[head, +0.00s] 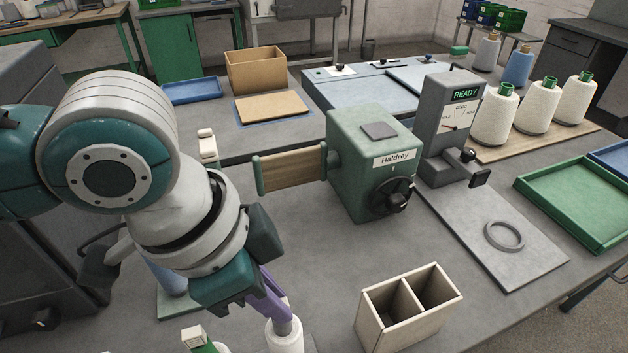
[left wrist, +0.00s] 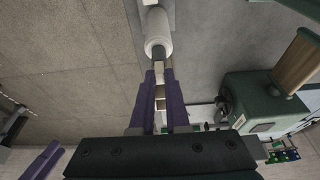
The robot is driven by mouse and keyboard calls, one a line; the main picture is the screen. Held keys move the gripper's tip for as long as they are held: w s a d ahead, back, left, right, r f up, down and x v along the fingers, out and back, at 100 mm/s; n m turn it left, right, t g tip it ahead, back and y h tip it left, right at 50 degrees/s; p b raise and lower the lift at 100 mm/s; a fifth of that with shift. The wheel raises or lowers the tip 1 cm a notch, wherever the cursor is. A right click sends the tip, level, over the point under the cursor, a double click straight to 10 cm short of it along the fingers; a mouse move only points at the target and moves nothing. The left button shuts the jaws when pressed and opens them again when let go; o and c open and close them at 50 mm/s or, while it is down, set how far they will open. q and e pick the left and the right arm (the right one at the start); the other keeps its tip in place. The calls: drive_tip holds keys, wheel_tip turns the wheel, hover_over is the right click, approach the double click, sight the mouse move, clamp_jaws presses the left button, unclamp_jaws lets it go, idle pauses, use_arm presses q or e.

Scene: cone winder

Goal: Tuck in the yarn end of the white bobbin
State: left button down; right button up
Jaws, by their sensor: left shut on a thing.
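The white bobbin (head: 285,338) is at the bottom edge of the head view, with its lower part cut off. It also shows in the left wrist view (left wrist: 158,35), just beyond the fingertips. My left gripper (head: 280,309) reaches down to its top with purple fingers. The fingers (left wrist: 159,84) are shut at the bobbin's narrow upper end, which they partly hide. I cannot make out a loose yarn end. Another purple finger part (left wrist: 38,160), apparently my right gripper, shows at the lower left of the left wrist view; its jaw gap is unclear.
A two-compartment wooden box (head: 405,310) is right of the bobbin. A grey plate with a ring (head: 503,236), a green tray (head: 575,205) and several white cones (head: 495,115) are farther right.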

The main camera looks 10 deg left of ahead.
use_arm(q)
drive_tip(key=shift+c, duration=1.8)
unclamp_jaws()
drive_tip(key=shift+r, duration=0.1)
wheel_tip(320, 180, up, 7)
drive_tip(key=p, duration=0.8)
